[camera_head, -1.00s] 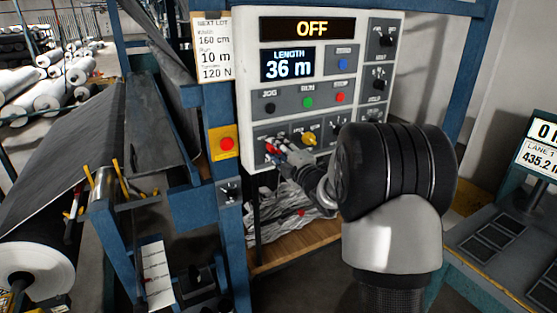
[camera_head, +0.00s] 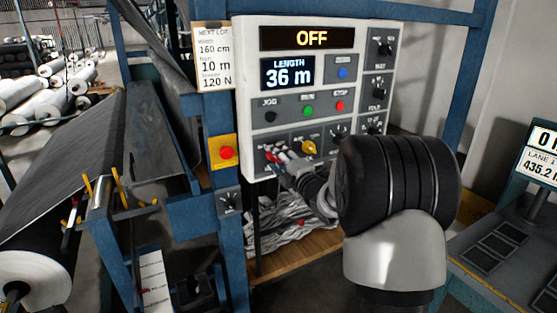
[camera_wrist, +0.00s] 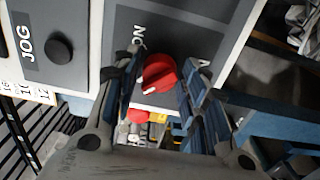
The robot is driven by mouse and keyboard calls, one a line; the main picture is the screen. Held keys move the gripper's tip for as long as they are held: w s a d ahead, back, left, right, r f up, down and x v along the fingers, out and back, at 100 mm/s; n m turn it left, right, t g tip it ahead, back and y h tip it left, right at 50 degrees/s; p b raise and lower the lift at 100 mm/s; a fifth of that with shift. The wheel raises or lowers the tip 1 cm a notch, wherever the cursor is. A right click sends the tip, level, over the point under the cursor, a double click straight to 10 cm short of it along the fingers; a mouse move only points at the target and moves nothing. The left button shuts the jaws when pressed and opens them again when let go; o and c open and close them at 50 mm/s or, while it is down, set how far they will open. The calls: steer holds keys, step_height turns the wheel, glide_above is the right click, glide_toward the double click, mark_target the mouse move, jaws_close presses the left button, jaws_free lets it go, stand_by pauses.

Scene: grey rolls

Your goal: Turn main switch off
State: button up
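The main switch is a red rotary knob with a white mark (camera_wrist: 160,70) on the grey panel in the wrist view, beside an "ON" label. My gripper (camera_wrist: 160,88) has its two fingers apart, one on each side of the knob. I cannot tell whether the fingertips touch it. In the head view my gripper (camera_head: 277,158) is at the lower left of the control panel (camera_head: 243,130) and mostly covers the knob. The top display (camera_head: 308,38) reads "OFF".
A yellow knob (camera_head: 309,147) sits just right of my gripper. A red button on a yellow plate (camera_head: 226,153) is to the left. Above are JOG, RUN and STOP buttons and a length display (camera_head: 288,73) reading 36 m.

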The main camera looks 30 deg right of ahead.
steer(key=shift+o, duration=0.9)
steer(key=s, duration=1.2)
steer(key=shift+d, duration=0.2)
